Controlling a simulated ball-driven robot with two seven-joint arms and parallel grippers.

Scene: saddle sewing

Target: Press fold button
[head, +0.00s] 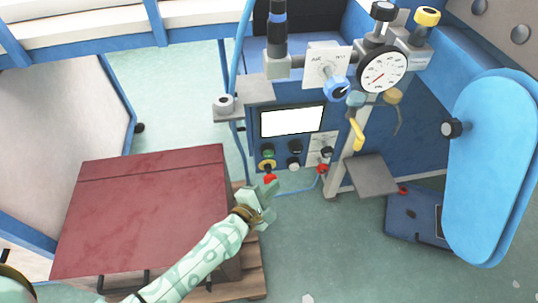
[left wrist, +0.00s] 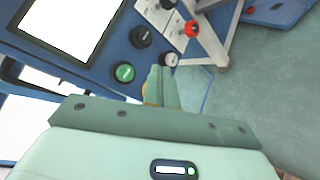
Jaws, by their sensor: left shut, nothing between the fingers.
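The control panel (head: 284,140) carries several small round buttons below a white screen. In the head view I see a green button (head: 267,154), a black button (head: 295,147), a white button (head: 294,163) and a red one (head: 270,179). I cannot read which is the fold button. Contact cannot be told. My right gripper is not in view.
A dark red box (head: 145,205) stands on a wooden pallet at the left. A dial gauge (head: 382,70) and a blue knob (head: 336,88) sit above the panel. A grey plate (head: 371,175) and a blue pedal unit (head: 415,220) are to the right. Floor between is clear.

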